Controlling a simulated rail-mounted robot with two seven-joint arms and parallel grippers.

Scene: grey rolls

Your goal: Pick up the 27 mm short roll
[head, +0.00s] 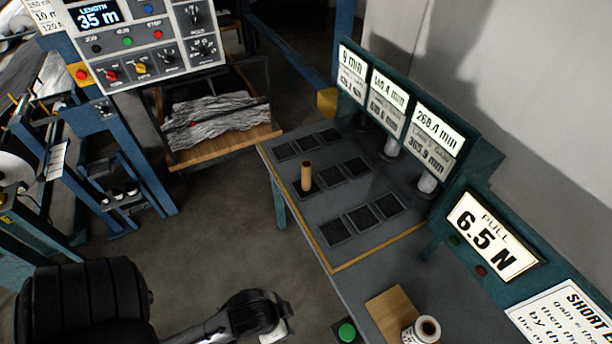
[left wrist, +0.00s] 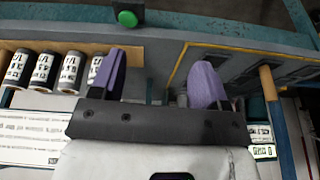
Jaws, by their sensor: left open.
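Several short rolls with printed labels (left wrist: 72,70) stand in a row at the left of the left wrist view; their print is too small to read, so I cannot tell which is the 27 mm one. One white roll with a dark core (head: 424,329) shows at the bottom of the head view. My left gripper (left wrist: 160,62) is open, its two purple fingers apart with nothing between them. The left finger overlaps the rightmost roll in the picture; I cannot tell whether they touch. In the head view my left arm reaches in at the bottom, its fingers hidden.
A slim brown tube (head: 306,176) stands on a dark pad of the bench (head: 338,261); it also shows in the left wrist view (left wrist: 268,83). A wooden board (head: 391,313) lies at the bench's near end. A green button (head: 346,331) sits beside it. Lit displays line the back.

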